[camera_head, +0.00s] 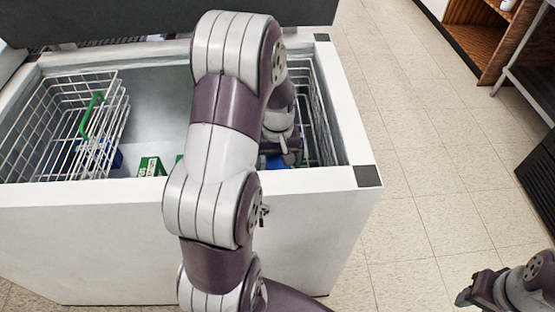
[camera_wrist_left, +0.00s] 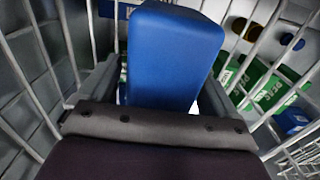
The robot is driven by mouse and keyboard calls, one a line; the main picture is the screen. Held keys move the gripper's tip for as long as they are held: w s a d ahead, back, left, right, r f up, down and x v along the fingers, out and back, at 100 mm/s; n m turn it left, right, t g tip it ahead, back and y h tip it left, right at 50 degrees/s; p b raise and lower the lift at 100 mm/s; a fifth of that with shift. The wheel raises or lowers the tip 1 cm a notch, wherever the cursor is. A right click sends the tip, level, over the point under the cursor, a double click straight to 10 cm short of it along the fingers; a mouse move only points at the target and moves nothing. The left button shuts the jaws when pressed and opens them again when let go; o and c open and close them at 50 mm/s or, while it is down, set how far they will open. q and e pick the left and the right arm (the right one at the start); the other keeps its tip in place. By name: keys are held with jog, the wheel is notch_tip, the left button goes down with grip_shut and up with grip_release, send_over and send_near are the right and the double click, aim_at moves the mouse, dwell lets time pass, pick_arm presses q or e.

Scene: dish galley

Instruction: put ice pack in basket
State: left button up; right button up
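The ice pack is a smooth blue block (camera_wrist_left: 172,55) in the left wrist view, standing between the two fingers of my left gripper (camera_wrist_left: 165,85). The fingers press close on its two sides. In the head view my left arm reaches down into the right end of the white chest freezer. There my left gripper (camera_head: 283,155) is partly hidden by the arm, with a bit of blue (camera_head: 277,162) below it. White basket wires surround the gripper in the wrist view. A wire basket (camera_head: 60,125) with a green handle hangs at the freezer's left end. My right gripper (camera_head: 472,292) is low at the right, away from the freezer.
Green boxes (camera_head: 151,166) lie on the freezer floor; green packages (camera_wrist_left: 262,88) also show beyond the wires in the wrist view. The freezer's front rim (camera_head: 100,192) and raised lid (camera_head: 120,22) bound the opening. The tiled floor (camera_head: 420,150) at right is clear.

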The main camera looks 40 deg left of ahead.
pick_arm(q)
notch_tip(320, 180, up, 12)
jog(key=p, duration=0.4)
jog(key=shift+r+p, duration=0.2)
jog(key=shift+p, duration=0.1)
jog(key=shift+r, duration=0.1)
